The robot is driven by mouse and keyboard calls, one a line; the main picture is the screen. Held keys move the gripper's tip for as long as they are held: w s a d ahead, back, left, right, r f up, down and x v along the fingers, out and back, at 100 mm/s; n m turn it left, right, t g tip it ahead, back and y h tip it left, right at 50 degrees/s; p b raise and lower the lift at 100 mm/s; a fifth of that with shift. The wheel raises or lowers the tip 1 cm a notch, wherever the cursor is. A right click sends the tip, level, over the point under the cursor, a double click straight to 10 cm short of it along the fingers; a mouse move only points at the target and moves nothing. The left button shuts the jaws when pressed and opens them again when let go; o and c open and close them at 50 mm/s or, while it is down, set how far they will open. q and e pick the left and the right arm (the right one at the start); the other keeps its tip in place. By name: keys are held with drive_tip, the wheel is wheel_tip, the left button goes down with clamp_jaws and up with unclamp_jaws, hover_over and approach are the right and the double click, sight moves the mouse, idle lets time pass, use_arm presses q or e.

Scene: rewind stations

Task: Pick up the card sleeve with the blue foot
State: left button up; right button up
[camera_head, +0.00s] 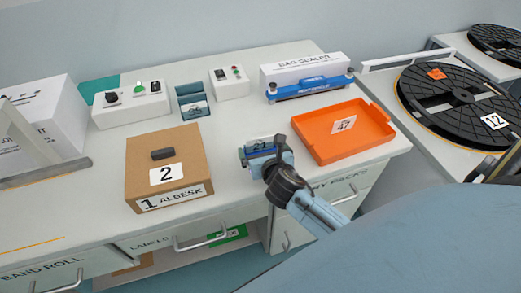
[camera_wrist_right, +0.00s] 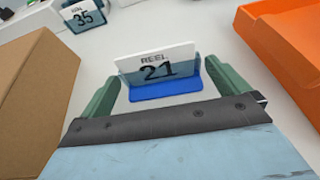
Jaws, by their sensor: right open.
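The card sleeve with the blue foot (camera_wrist_right: 165,89) stands upright on the white bench and holds a white card reading REEL 21. In the head view the sleeve (camera_head: 260,147) is partly hidden by my right gripper (camera_head: 264,158). In the right wrist view my right gripper (camera_wrist_right: 162,76) is open, with one green finger to the left and one to the right of the sleeve. I cannot tell whether either finger touches it. Nothing is held. My left gripper is not in view.
A cardboard box (camera_head: 140,165) stands left of the sleeve. An orange tray (camera_head: 323,149) lies to the right. Another card sleeve, numbered 35 (camera_wrist_right: 83,16), stands behind, near control boxes (camera_head: 130,105) and a bag sealer (camera_head: 310,87). A black reel (camera_head: 450,100) lies at far right.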

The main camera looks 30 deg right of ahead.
drive_tip(key=x, duration=0.2)
drive_tip(key=shift+w+f, duration=0.2)
drive_tip(key=shift+w, duration=0.05)
drive_tip(key=c, duration=0.7)
drive_tip(key=shift+r, duration=0.15)
